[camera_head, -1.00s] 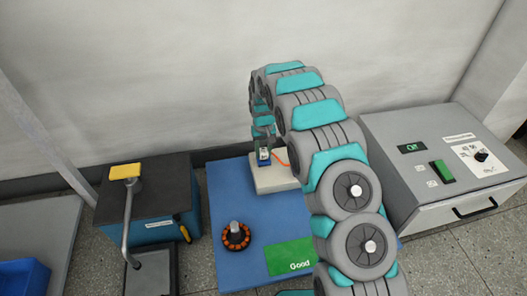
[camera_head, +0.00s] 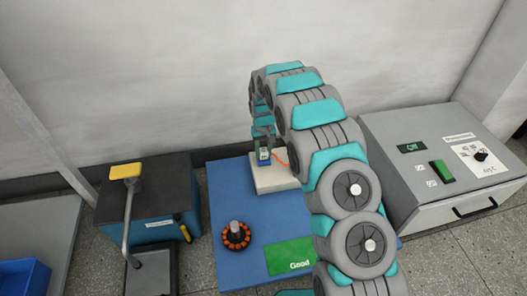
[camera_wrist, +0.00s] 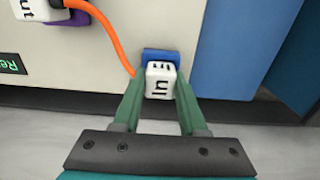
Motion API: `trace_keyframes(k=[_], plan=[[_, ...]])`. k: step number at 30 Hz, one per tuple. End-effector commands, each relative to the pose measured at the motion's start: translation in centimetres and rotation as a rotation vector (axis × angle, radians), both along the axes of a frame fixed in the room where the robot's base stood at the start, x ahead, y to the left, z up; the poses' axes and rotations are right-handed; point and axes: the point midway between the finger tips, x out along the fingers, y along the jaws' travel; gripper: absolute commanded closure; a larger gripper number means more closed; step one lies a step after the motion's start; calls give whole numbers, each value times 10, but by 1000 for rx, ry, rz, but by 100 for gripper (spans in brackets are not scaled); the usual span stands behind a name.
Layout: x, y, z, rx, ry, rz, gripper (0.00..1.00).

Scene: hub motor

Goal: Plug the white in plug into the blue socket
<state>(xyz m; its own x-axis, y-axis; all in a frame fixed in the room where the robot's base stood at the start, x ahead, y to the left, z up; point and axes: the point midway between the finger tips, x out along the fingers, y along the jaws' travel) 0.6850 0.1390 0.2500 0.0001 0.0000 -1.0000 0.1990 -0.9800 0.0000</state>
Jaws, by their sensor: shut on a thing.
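The white in plug (camera_wrist: 160,82), marked "In", is held between the green fingers of my gripper (camera_wrist: 161,86) in the wrist view. The blue socket (camera_wrist: 160,55) shows directly behind the plug, on the pale block. The plug overlaps the socket in this view, and I cannot tell how deep it sits. In the head view, my gripper (camera_head: 263,140) is over the pale block (camera_head: 272,183), with the small white plug (camera_head: 264,154) between its fingers. My arm hides the right part of the block.
A white "out" plug (camera_wrist: 28,9) sits by a purple socket at the wrist view's upper left. An orange cable (camera_wrist: 118,45) runs close to my left finger. The blue table (camera_head: 225,190) holds an orange-and-black motor (camera_head: 236,236) and a green "Good" mat (camera_head: 290,259). A grey control box (camera_head: 440,150) stands right.

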Motion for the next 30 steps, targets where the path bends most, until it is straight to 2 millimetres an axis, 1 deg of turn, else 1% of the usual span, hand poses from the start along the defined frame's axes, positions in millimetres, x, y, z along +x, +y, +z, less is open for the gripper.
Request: trace_keyframes(k=[8,9,17,18,26,30], plan=[[0,0,-2,0,1,0,100],[0,0,-2,0,1,0,55],[0,0,-1,0,1,0,26],[0,0,-1,0,1,0,23],[0,0,0,0,0,0,23],[0,0,7,0,-1,0,23]])
